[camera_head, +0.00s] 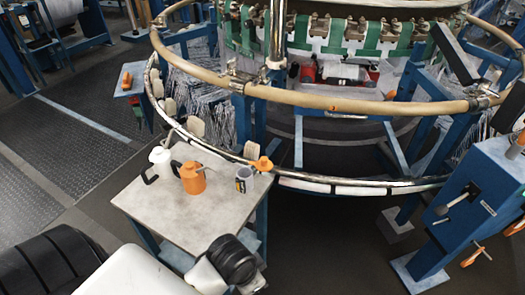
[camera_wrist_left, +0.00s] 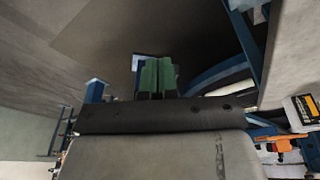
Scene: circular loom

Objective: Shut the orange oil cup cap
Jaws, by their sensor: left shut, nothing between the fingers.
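The oil cup (camera_head: 244,180), a grey cup with a label on its side, stands upright on the grey table near its right back edge. Its orange cap (camera_head: 262,164) sits tilted up at the right of the rim, and the cup mouth shows open. My left gripper (camera_wrist_left: 157,77) shows in the left wrist view, its green-padded fingers shut together and empty. In the head view, parts of my left arm reach over the front of the table, apart from the cup; its fingertips cannot be made out there. My right gripper is not in view.
On the grey table (camera_head: 155,205), an orange can (camera_head: 193,179) and a white bottle (camera_head: 160,157) stand left of the cup. The loom's wooden ring (camera_head: 330,103) and lower metal rail pass behind the table. A blue post (camera_head: 470,205) stands at the right. The table's front is bare.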

